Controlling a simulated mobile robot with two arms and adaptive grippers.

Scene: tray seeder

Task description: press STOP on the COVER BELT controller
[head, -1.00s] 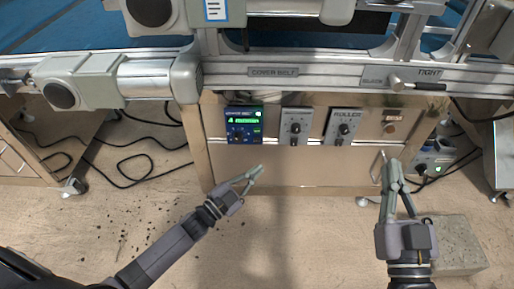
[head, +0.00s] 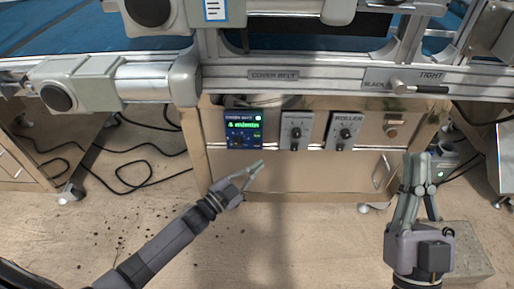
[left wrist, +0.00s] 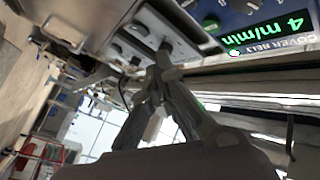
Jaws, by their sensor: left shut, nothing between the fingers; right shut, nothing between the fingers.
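The COVER BELT controller (head: 243,128) is a dark blue box with a lit green display, on the cabinet front under the rail in the head view. In the left wrist view the controller (left wrist: 262,22) is at the upper right, rotated, and its display reads 4 m/min. Part of its buttons is cut off there. My left gripper (head: 258,168) is shut and empty, below and slightly right of the controller, apart from it. Its fingers (left wrist: 162,55) also show in the left wrist view. My right gripper (head: 418,160) is shut and empty at the right, near the cabinet's right end.
Two grey knob boxes, one (head: 296,130) unreadable and one marked ROLLER (head: 343,130), sit right of the controller. A metal rail (head: 300,75) runs above them. A drawer handle (head: 381,172) and a stone-like block (head: 465,250) are at the right. Cables lie on the floor at left.

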